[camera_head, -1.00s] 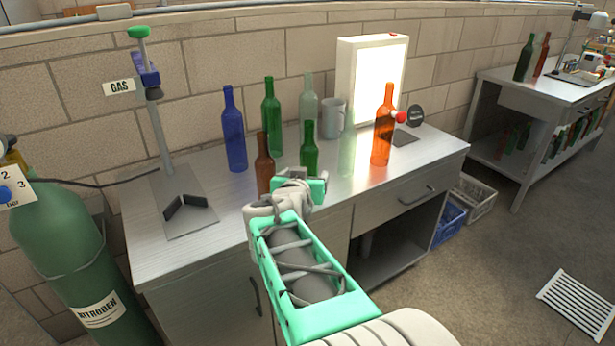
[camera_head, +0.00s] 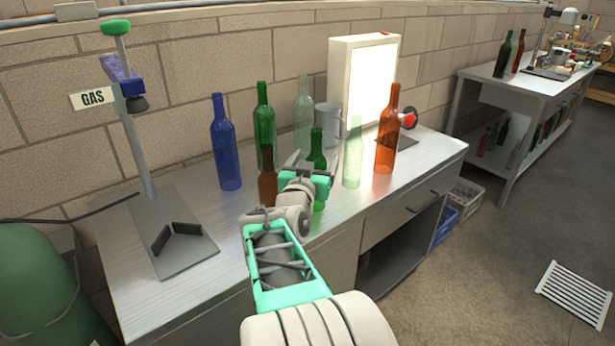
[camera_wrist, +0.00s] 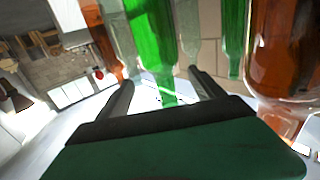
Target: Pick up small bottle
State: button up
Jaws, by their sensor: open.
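A small green bottle (camera_head: 317,148) stands upright on the metal bench, partly hidden behind my gripper (camera_head: 313,166). In the wrist view the green bottle (camera_wrist: 150,38) appears ahead of and between the two fingers of my gripper (camera_wrist: 160,80). The fingers are spread with a gap between them, and nothing is held. I cannot tell whether the bottle is fully between the fingertips. A short brown bottle (camera_head: 267,188) stands just left of my gripper in the head view; a brown bottle (camera_wrist: 285,50) fills the right of the wrist view.
Around it stand a blue bottle (camera_head: 225,150), a tall green bottle (camera_head: 264,115), clear bottles (camera_head: 303,118) (camera_head: 353,155), an orange bottle (camera_head: 387,135) and a grey mug (camera_head: 328,120). A lit panel (camera_head: 372,85) stands behind. A clamp stand (camera_head: 172,235) is at left.

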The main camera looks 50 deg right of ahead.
aim_at(319, 167)
notch_tip(319, 167, down, 7)
jog(key=b, duration=0.1)
jog(key=x, duration=0.7)
jog(key=shift+w+r, duration=0.1)
jog(key=shift+w, duration=0.25)
jog(key=shift+r, duration=0.1)
grip_shut()
